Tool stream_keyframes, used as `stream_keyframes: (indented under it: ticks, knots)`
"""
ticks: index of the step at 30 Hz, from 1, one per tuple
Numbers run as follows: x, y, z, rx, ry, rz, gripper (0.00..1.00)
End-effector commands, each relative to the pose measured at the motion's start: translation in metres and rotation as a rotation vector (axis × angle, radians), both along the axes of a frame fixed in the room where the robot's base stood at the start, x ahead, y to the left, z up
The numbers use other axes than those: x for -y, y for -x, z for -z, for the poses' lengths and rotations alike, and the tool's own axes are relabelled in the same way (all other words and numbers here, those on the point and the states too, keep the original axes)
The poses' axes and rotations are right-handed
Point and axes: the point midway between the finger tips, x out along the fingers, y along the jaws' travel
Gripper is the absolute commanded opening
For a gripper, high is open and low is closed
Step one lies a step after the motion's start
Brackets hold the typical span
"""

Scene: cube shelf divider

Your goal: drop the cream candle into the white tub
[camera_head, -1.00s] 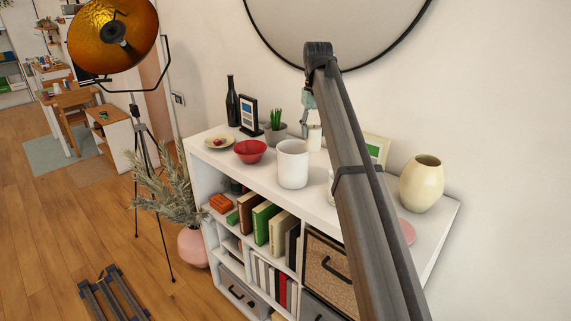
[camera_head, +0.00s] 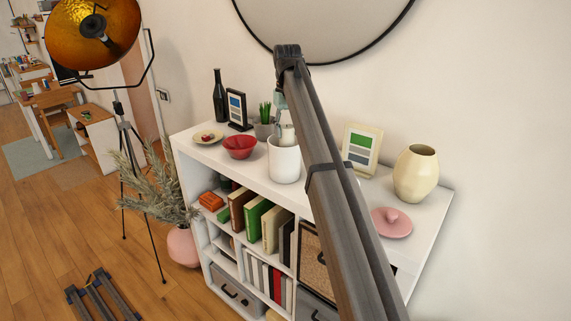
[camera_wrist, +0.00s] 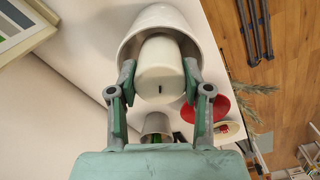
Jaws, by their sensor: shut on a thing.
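The cream candle (camera_wrist: 160,70) is held between the two fingers of my gripper (camera_wrist: 160,76), with its dark wick facing the wrist camera. The white tub (camera_wrist: 144,22) shows around and beyond the candle in the wrist view. In the head view the white tub (camera_head: 284,164) stands upright on the shelf top. The candle (camera_head: 287,132) shows just above its rim, upright; I cannot tell whether its lower end is inside the tub or behind the rim. My gripper is mostly hidden by my arm in the head view.
On the shelf top (camera_head: 345,222), a red bowl (camera_head: 240,150), small plate (camera_head: 208,137), potted plant (camera_head: 265,118), dark bottle (camera_head: 219,98) and dark frame (camera_head: 238,110) stand left of or behind the tub.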

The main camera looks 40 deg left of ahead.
Motion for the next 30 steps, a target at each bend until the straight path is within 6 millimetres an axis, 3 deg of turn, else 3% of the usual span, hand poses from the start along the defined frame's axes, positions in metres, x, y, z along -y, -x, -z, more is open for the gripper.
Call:
stream_keyframes:
  ticks: [11,12,14,15,25,30]
  knots:
    - [0.0,0.0,0.008,0.0,0.0,0.0,0.1]
    - [0.0,0.0,0.008,0.0,0.0,0.0,0.52]
    - [0.0,0.0,0.008,0.0,0.0,0.0,0.73]
    - [0.0,0.0,0.008,0.0,0.0,0.0,0.78]
    - [0.0,0.0,0.007,0.0,0.0,0.0,0.78]
    - [-0.001,-0.001,-0.004,0.0,0.0,0.0,0.78]
